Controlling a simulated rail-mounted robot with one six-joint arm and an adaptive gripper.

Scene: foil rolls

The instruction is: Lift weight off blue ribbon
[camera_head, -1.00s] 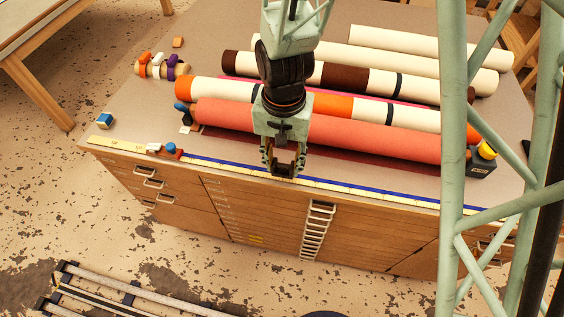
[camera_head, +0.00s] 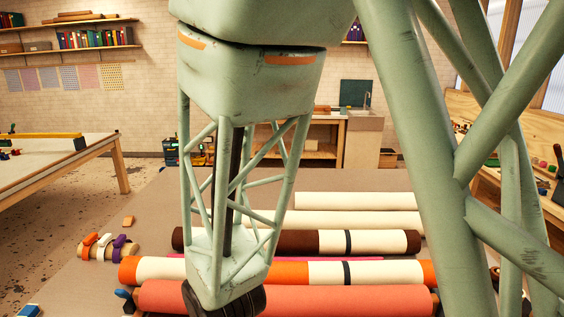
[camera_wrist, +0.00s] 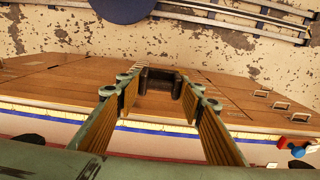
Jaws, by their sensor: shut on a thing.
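In the wrist view my gripper (camera_wrist: 159,93) has its two ridged fingers on either side of a dark block-like piece (camera_wrist: 160,80), which I take to be the weight, and is shut on it. The block appears against the wooden drawer front, past the table edge in that view; its height cannot be told. The blue ribbon (camera_wrist: 250,140) runs along the table's front edge, across the view behind the fingers, partly hidden by them. In the head view my gripper, the weight and the ribbon are out of frame.
Several rolls lie across the table, with a coral roll (camera_head: 350,299) nearest. Small colored spools (camera_head: 107,246) sit at the left. A red and blue object (camera_wrist: 297,145) lies near the front edge. A second table (camera_head: 60,160) stands at the left. Floor rails (camera_wrist: 235,15) show below.

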